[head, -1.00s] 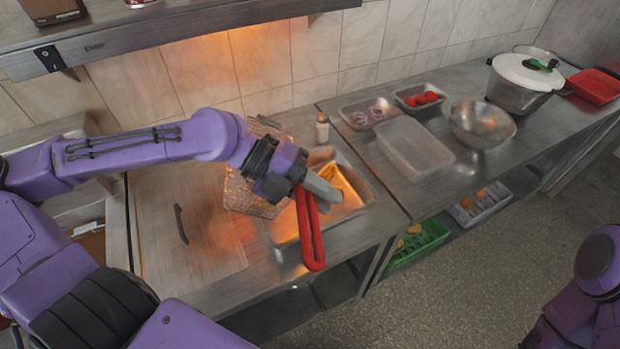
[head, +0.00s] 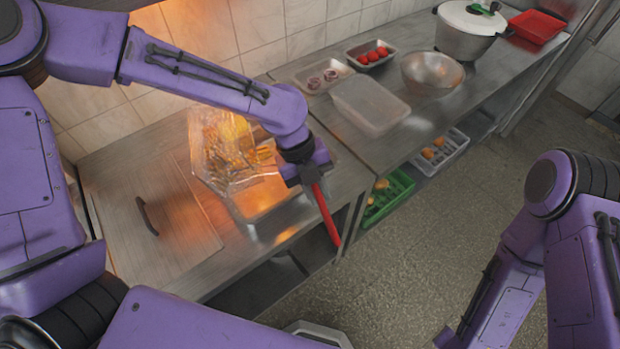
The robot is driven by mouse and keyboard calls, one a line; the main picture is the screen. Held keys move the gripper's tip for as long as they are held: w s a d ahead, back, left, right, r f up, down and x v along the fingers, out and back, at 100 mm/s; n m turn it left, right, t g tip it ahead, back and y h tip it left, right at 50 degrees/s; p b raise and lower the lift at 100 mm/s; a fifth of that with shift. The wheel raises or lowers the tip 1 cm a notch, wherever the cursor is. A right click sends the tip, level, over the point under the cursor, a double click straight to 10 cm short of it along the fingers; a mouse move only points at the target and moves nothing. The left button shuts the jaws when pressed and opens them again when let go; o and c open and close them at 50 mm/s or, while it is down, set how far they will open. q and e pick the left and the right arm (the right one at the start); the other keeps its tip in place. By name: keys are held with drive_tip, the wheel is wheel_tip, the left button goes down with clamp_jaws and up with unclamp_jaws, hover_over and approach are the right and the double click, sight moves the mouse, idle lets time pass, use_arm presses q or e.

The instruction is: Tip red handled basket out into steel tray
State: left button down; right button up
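The red handled basket (head: 212,150) is a wire mesh basket with yellow-orange fries (head: 235,135) showing in it. It hangs tilted above the steel tray (head: 262,200). Its red handle (head: 326,214) slants down to the right, past the counter's front edge. My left gripper (head: 308,178) is shut on this handle; its fingertips are mostly hidden. The tray sits in the counter, with its back part hidden by the basket and my arm. I cannot tell whether fries lie in the tray. My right arm is at the right; its gripper is out of view.
A flat lid with a dark handle (head: 147,215) lies left of the tray. A clear container (head: 370,106), a steel bowl (head: 432,72), a lidded pot (head: 466,30) and a red tray (head: 537,26) stand on the right counter. A green crate (head: 388,197) is on the shelf below.

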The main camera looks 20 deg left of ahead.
sight(316, 220)
use_arm(q)
drive_tip(key=f+g+y, duration=0.2)
drive_tip(key=f+y, duration=0.1)
drive_tip(key=f, duration=0.1)
drive_tip(key=f+n+g+y, duration=0.1)
drive_tip(key=f+g+y, duration=0.1)
drive_tip(key=f, duration=0.3)
drive_tip(key=f+n+g+y+b, duration=0.1)
drive_tip(key=f+g+y, duration=0.1)
drive_tip(key=f+y, duration=0.2)
drive_tip(key=shift+w+d+f, duration=0.1)
drive_tip(key=shift+d+f, duration=0.15)
drive_tip(key=shift+f, duration=0.1)
drive_tip(key=shift+a+f+g+y+b, duration=0.2)
drive_tip(key=shift+f+g+y+b, duration=0.1)
drive_tip(key=shift+y+b, duration=0.1)
drive_tip(key=shift+r, duration=0.15)
